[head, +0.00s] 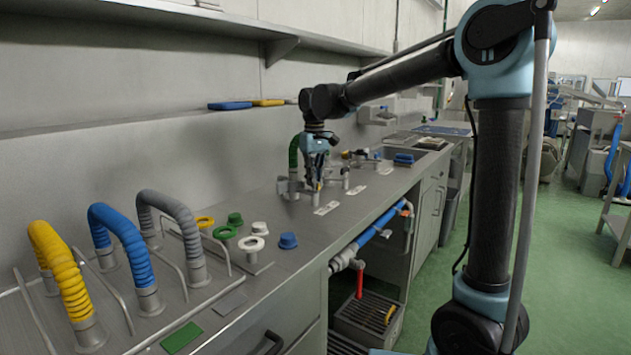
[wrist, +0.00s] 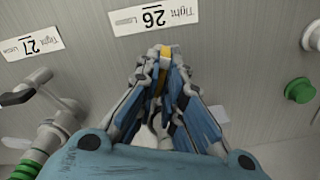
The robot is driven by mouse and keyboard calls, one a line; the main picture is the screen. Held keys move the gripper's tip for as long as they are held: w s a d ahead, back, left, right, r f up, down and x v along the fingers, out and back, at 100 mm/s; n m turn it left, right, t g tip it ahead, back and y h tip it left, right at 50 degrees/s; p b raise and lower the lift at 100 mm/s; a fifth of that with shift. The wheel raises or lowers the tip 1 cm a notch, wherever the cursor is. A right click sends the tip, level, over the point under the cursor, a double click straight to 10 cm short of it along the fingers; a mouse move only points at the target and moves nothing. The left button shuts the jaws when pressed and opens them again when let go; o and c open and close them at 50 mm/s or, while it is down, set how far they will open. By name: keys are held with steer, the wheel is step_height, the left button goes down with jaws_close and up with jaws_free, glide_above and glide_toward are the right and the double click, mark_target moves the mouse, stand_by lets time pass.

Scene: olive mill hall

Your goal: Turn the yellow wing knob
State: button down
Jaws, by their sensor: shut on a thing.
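The yellow wing knob (wrist: 165,52) shows as a small yellow piece between my fingertips in the wrist view, just below the label reading 26. My gripper (wrist: 164,62) is shut on it, with its blue and grey fingers on either side. In the head view, my gripper (head: 316,184) points down at the steel counter and a bit of yellow shows at its tips. Most of the knob and its base are hidden by the fingers.
Label 26 (wrist: 152,17) and label 27 (wrist: 32,43) lie on the counter. A valve with a black lever (wrist: 20,96) and a green knob (wrist: 300,90) flank my gripper. Yellow, blue and grey hoses (head: 124,240) stand at the front left. A wall shelf (head: 150,115) runs behind.

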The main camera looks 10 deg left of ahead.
steer(key=m, duration=0.6)
steer(key=shift+w, duration=0.15)
steer(key=m, duration=0.7)
steer(key=shift+m, duration=0.3)
steer(key=c, duration=1.7)
jaws_free()
steer(key=shift+r, duration=0.1)
step_height(320, 180, up, 12)
steer(key=shift+f, duration=0.15)
steer(key=shift+d, duration=0.15)
